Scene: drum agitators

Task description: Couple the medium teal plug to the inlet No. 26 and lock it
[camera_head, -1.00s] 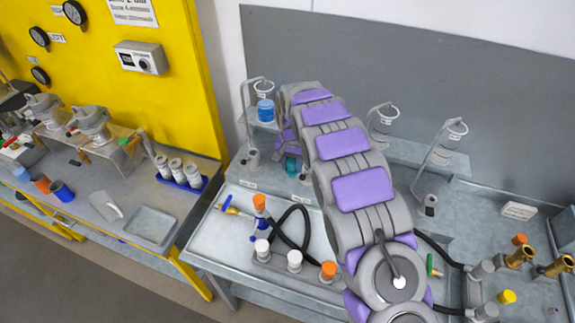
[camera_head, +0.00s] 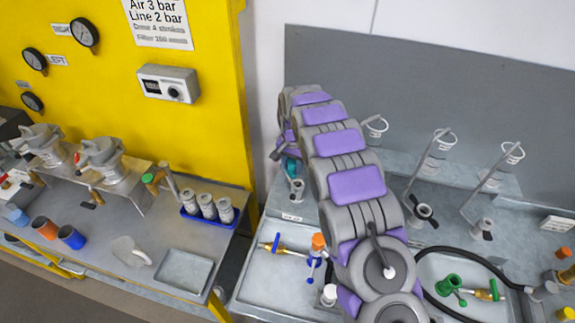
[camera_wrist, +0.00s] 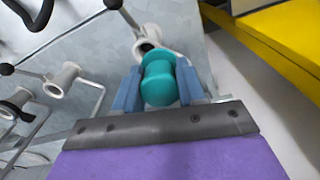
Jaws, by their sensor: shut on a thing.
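My gripper (camera_wrist: 158,78) is shut on the teal plug (camera_wrist: 160,84), whose rounded end sits between its two blue fingers in the wrist view. The plug's far end points at a grey inlet (camera_wrist: 147,46) with a round open mouth and a lever with a dark knob. The plug overlaps that inlet's lower edge in the picture; I cannot tell whether they touch. In the head view the teal plug (camera_head: 291,168) shows just above the leftmost visible inlet (camera_head: 297,188), beside my arm. The inlet numbers are too small to read.
Other grey inlets with levers stand along the bench, one at the middle (camera_head: 422,213) and one at the right (camera_head: 482,229). A green fitting (camera_head: 452,284) and black hose (camera_head: 470,256) lie in front. A yellow panel (camera_head: 190,90) stands at left.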

